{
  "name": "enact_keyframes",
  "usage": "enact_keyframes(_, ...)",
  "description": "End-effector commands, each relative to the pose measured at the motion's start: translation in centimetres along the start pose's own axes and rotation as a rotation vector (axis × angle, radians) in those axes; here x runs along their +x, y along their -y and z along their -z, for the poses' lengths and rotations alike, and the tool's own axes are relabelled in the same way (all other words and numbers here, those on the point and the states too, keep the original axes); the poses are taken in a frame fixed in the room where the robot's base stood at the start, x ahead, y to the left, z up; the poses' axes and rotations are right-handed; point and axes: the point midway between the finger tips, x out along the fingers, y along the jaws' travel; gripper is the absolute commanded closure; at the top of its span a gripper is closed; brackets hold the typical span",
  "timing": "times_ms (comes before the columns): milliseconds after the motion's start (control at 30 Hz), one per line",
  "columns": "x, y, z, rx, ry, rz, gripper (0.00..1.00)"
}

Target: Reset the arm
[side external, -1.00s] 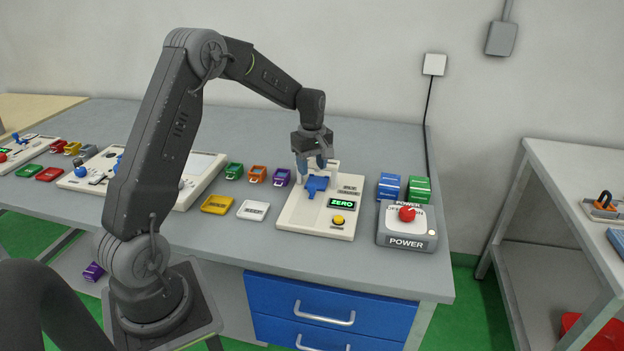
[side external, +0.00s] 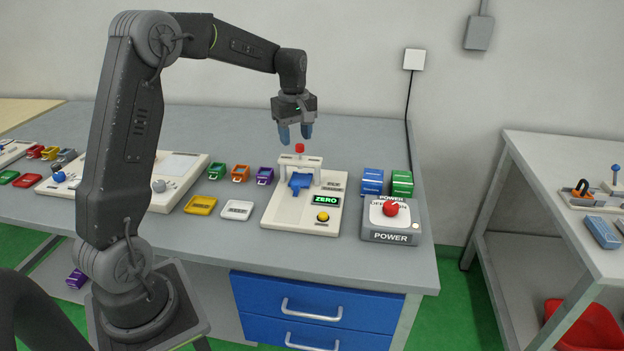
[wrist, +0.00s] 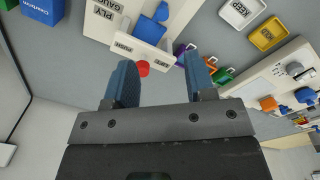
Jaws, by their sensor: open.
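My gripper (side external: 295,134) is open and empty, pointing down above the gauge fixture (side external: 273,217), a cream board with a small white arch. A red knob (side external: 299,148) tops the arch, just below the fingertips and apart from them. A blue piece (side external: 300,183) sits under the arch. A green display (side external: 326,199) on the board reads ZERO, with a yellow button (side external: 322,216) below it. In the wrist view, the open fingers (wrist: 163,80) show with the red knob (wrist: 143,68) between and beyond them.
A power box (side external: 391,234) with a red knob stands right of the fixture, with blue (side external: 372,181) and green (side external: 402,183) boxes behind. Yellow (side external: 200,205) and white (side external: 237,210) trays and several small coloured bins lie left. The back of the table is clear.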

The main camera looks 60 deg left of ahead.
Motion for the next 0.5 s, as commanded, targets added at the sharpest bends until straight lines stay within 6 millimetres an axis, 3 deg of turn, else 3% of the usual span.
enact_keyframes(200, -5.6, 3.3, -7.8, 0.357, -0.066, -0.099, 0.50)
enact_keyframes(333, -7.8, 6.6, -12.4, 0.596, -0.116, -0.158, 0.50)
enact_keyframes(500, -9.2, 11.7, -17.5, 0.905, -0.193, -0.234, 0.50)
